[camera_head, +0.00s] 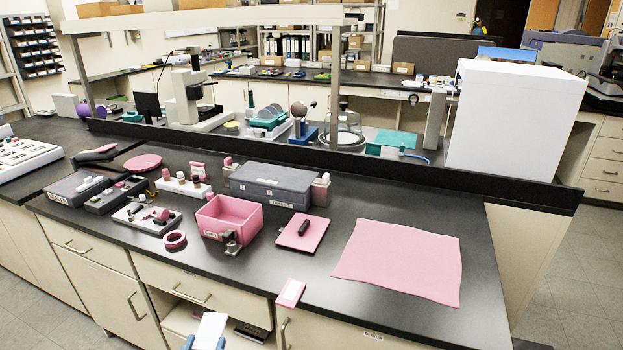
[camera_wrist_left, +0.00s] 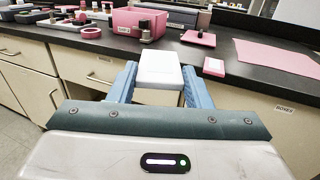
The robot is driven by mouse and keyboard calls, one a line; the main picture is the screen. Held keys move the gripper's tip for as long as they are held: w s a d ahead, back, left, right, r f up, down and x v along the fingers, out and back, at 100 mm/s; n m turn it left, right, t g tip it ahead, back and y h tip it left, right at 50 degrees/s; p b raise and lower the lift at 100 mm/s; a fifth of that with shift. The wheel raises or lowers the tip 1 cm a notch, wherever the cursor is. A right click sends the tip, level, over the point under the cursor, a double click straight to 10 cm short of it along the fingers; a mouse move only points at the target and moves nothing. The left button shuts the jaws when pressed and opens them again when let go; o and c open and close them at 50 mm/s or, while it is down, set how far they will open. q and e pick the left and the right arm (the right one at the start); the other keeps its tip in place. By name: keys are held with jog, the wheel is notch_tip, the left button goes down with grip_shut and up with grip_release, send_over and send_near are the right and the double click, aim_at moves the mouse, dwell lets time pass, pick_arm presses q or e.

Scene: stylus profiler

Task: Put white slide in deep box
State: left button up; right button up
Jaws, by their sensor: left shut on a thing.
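A white slide (camera_head: 211,328) shows at the bottom edge of the head view, in front of the bench. My left gripper (camera_head: 206,343) is shut on it. In the left wrist view the white slide (camera_wrist_left: 160,65) lies flat between the two blue fingers of my left gripper (camera_wrist_left: 158,78) and sticks out past their tips. The slide is clear of the bench top, in front of its drawers. A deep pink open box (camera_head: 226,219) stands on the bench, farther away; it also shows in the left wrist view (camera_wrist_left: 128,23). My right gripper is not in view.
A small dark metal part (camera_head: 232,241) stands against the box's front. A pink ring (camera_head: 175,240) lies to its left, a pink pad with a black piece (camera_head: 293,238) to its right. A pink-and-white block (camera_head: 290,292) sits at the bench edge. A grey lidded case (camera_head: 270,184) stands behind.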

aim_at(206, 334)
pick_arm(q)
jog(key=w+m+h, duration=0.1)
jog(key=w+f+m+h, duration=0.1)
jog(key=w+h, duration=0.1)
jog(key=h, duration=0.1)
jog(key=shift+w+a+f+m+g, duration=0.3)
jog(key=shift+w+a+f+m, duration=0.05)
jog(key=shift+f+m, duration=0.05)
jog(key=shift+w+a+f+m+h, duration=0.15)
jog(key=shift+w+a+m+h, duration=0.3)
jog(key=shift+w+h, duration=0.35)
jog(key=shift+s, duration=0.1)
jog(key=shift+d, duration=0.1)
